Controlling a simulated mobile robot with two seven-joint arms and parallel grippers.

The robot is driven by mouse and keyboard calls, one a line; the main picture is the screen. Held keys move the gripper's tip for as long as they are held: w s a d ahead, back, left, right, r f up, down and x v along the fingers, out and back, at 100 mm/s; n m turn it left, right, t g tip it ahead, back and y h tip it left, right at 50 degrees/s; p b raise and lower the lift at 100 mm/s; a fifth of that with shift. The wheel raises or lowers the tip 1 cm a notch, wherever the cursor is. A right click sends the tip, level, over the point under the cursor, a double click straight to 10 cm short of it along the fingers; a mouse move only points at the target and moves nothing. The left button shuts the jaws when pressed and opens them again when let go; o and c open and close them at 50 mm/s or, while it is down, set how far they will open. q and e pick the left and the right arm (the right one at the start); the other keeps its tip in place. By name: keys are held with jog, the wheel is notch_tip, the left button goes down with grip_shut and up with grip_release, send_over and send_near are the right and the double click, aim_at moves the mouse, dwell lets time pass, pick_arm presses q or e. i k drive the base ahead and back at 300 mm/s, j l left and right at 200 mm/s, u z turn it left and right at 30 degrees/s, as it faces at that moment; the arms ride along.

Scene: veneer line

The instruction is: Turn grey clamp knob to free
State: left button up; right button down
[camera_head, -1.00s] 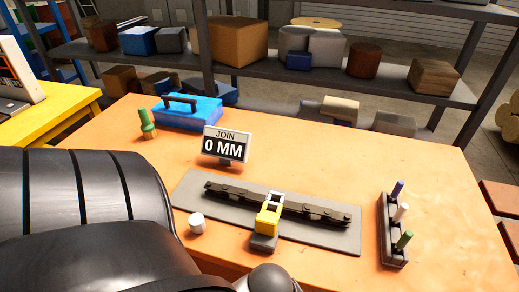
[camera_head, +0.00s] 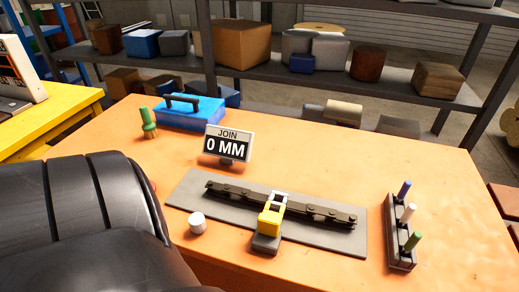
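A yellow clamp (camera_head: 271,219) stands across the middle of a long dark bar (camera_head: 315,212) on a grey base plate (camera_head: 192,188). A dark grey block-like part (camera_head: 265,244) sits at the clamp's near end; I cannot tell if it is the clamp knob or how it is turned. A small white-grey cylinder (camera_head: 197,223) stands by the plate's near left edge, apart from the clamp. Neither gripper is in view. A large black part of my own arm fills the lower left.
A sign reading "JOIN 0 MM" (camera_head: 228,145) stands behind the plate. A blue case (camera_head: 190,115) and a green knobbed tool (camera_head: 148,123) are at the back left. A dark rack (camera_head: 393,232) with several coloured pegs is at the right. The orange table (camera_head: 330,140) is otherwise clear.

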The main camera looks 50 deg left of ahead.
aim_at(197, 222)
jog(key=l+u, duration=0.1)
jog(key=u, duration=1.25)
jog(key=k+j+u, duration=0.1)
jog(key=k+u, duration=0.15)
jog(key=k, duration=0.15)
